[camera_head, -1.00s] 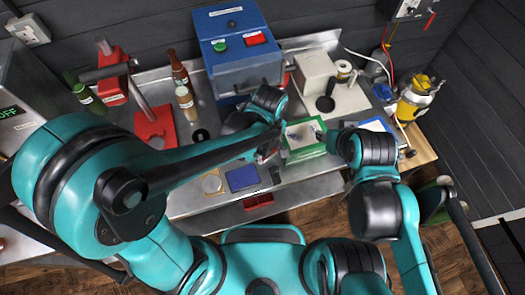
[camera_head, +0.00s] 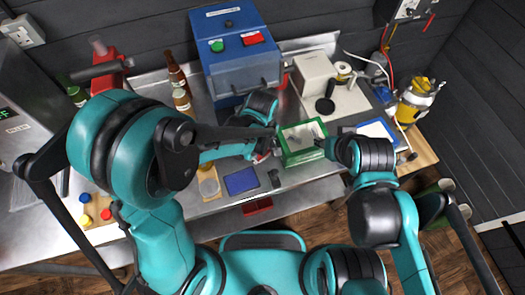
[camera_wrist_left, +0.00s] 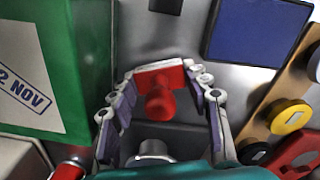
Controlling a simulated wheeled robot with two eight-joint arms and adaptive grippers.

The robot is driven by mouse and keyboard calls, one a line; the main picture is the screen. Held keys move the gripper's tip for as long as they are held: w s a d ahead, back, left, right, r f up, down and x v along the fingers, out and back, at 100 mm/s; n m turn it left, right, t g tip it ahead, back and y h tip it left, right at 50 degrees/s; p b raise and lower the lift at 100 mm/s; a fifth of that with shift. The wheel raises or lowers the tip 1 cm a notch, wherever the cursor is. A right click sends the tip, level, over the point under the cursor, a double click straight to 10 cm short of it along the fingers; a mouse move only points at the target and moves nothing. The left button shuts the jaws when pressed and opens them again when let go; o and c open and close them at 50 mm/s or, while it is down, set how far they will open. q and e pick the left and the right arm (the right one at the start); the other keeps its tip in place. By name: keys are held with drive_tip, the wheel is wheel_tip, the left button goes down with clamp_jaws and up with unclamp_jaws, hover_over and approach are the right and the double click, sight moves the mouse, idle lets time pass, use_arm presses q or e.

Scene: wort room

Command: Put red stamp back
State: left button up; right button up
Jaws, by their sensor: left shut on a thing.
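The red stamp (camera_wrist_left: 160,95) sits between the two fingers of my left gripper (camera_wrist_left: 163,85), which is shut on it. In the head view my left gripper (camera_head: 264,153) is beside the left side of the green-framed box (camera_head: 303,157), mostly hidden by my own arm. The left wrist view shows the box's green rim (camera_wrist_left: 88,60) and a paper stamped "2 NOV" (camera_wrist_left: 25,85). At the right of that view is a wooden strip (camera_wrist_left: 275,95) with coloured round pieces. My right gripper (camera_head: 325,146) is at the box's right side; its fingers are too small to judge.
A dark blue pad (camera_head: 241,181) lies left of the green box, also in the wrist view (camera_wrist_left: 255,30). A blue machine (camera_head: 238,62) stands behind. Bottles (camera_head: 181,92) stand at the back left. A blue-edged tray (camera_head: 376,132) lies to the right.

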use_arm(q)
drive_tip(key=shift+f, duration=0.25)
drive_tip(key=o, duration=0.6)
drive_tip(key=shift+w, duration=0.1)
drive_tip(key=shift+r, duration=0.1)
drive_tip(key=shift+r, duration=0.25)
wheel_tip(320, 180, up, 7)
drive_tip(key=shift+r+p, duration=0.15)
drive_tip(key=shift+p, duration=1.1)
